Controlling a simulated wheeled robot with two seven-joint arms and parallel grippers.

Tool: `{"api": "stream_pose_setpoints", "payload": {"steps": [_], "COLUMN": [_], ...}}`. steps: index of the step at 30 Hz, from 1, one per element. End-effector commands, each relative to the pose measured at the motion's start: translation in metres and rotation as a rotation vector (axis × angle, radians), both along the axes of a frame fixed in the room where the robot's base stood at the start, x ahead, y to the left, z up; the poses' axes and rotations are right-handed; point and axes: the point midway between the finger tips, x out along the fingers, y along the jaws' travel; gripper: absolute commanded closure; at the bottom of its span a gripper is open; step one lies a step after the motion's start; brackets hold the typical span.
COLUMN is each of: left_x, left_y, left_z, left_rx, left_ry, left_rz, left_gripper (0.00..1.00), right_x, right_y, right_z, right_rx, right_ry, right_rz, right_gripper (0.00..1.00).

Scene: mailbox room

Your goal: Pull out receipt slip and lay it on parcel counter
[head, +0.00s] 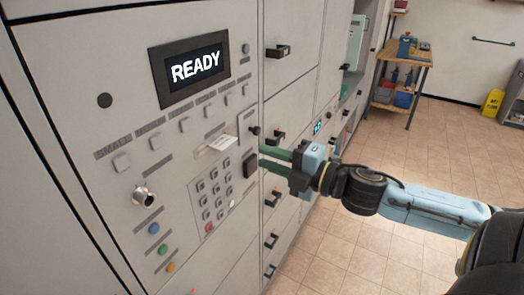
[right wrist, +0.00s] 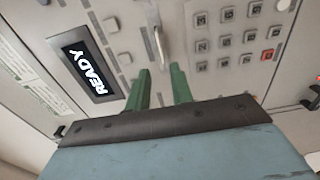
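The white receipt slip (head: 218,143) sticks out of the grey machine panel (head: 120,60), to the left of my right gripper (head: 262,157) in the head view. My right gripper is open and empty, with its two green fingers pointing at the panel. In the right wrist view the slip (right wrist: 160,44) shows as a thin white edge just beyond the gap between the fingertips (right wrist: 160,68), apart from them. My left gripper is not in view. I cannot make out a parcel counter for certain.
The panel carries a READY screen (head: 195,68), a keypad (head: 212,195) and a dark block (head: 250,164) near my fingers. Locker doors with protruding black handles (head: 278,51) continue to the right. A wooden stand (head: 418,57) and yellow sign (head: 492,103) are far back; tiled floor (head: 440,150) lies open.

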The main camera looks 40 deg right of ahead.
Motion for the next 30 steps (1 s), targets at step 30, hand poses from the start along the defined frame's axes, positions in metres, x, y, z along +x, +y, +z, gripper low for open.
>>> {"api": "stream_pose_setpoints", "payload": {"steps": [30], "left_x": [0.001], "left_y": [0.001], "left_z": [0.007], "left_rx": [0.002], "left_ry": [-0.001], "left_rz": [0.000], "left_gripper": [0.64], "right_x": [0.093], "right_y": [0.038], "right_z": [0.003], "right_rx": [0.002], "right_ry": [-0.002], "right_rz": [-0.001], "right_gripper": [0.77]}}
